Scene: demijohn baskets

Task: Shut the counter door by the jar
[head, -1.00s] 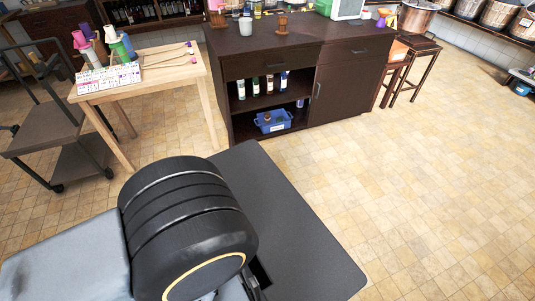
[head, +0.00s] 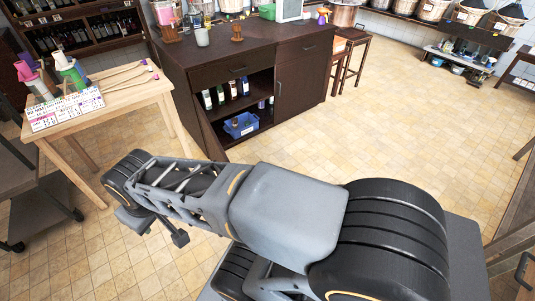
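The dark brown counter (head: 230,50) stands at the back middle of the head view. Its left lower compartment is open, showing several bottles (head: 221,95) and a blue basket (head: 241,125). A dark panel (head: 207,125) at the compartment's left edge looks like its door, swung outward; it is hard to separate from the counter's side. The right door (head: 300,83) is shut. A grey cup-like jar (head: 202,37) stands on the countertop. My arm reaches left across the foreground. My gripper (head: 178,238) appears small at its far end, in front of the counter and apart from it; its fingers are unclear.
A light wooden table (head: 130,97) with spools and cards stands left of the counter. A dark trolley (head: 45,205) is at the left edge. Stools (head: 352,45) stand right of the counter. The tiled floor (head: 420,120) is clear on the right.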

